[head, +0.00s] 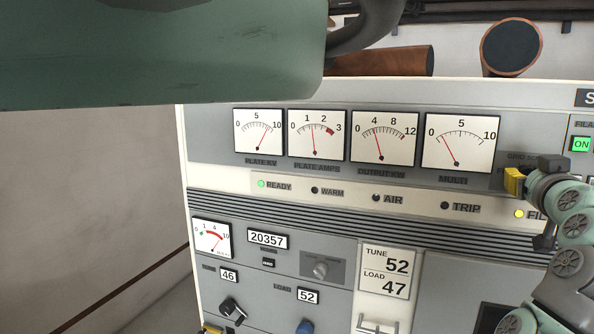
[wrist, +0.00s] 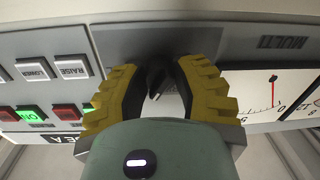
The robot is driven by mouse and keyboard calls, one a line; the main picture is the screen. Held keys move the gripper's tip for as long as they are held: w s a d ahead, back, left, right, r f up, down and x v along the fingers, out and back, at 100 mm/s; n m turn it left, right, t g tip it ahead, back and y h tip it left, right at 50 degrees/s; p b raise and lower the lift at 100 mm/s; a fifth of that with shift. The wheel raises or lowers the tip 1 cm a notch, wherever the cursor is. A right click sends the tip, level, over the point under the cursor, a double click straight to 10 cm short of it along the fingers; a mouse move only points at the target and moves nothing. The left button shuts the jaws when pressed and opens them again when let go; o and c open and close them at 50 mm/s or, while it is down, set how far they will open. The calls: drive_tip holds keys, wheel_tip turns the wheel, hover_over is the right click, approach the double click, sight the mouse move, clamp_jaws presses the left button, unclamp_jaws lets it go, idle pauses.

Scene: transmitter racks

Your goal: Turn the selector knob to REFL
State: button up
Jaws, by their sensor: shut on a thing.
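The selector knob (wrist: 157,76) is a small dark knob on the grey panel, seen in the wrist view between the two yellow ridged fingers of my gripper (wrist: 160,84). The fingers are shut on it from both sides. In the head view my gripper (head: 518,183) is at the right, against the panel just right of the MULTI meter (head: 461,142), and it hides the knob. A partly covered label (head: 524,157) shows above it. I cannot read a REFL mark or tell where the knob points. The MULTI needle leans left of centre.
Several meters line the panel's top left. Below is a row of lamps, with READY (head: 261,184) lit green. A lit green ON button (head: 581,144) is right of my gripper. RAISE (wrist: 72,70) and LOWER (wrist: 33,70) buttons are close by in the wrist view.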

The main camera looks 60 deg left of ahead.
clamp_jaws()
drive_tip(key=shift+f+m+b, duration=0.1)
drive_tip(key=shift+m+b, duration=0.2)
drive_tip(key=shift+b, duration=0.1)
drive_tip(key=shift+f+m+b, duration=0.15)
drive_tip(key=shift+m+b, duration=0.75)
drive_tip(key=shift+b, duration=0.1)
drive_tip(key=m+b, duration=0.1)
drive_tip(key=m, duration=0.1)
drive_tip(key=shift+m+b, duration=0.4)
drive_tip(key=m+b, duration=0.1)
drive_tip(key=m, duration=0.2)
drive_tip(key=shift+m, duration=0.3)
drive_tip(key=shift+a+m, duration=0.1)
drive_tip(key=shift+m, duration=1.7)
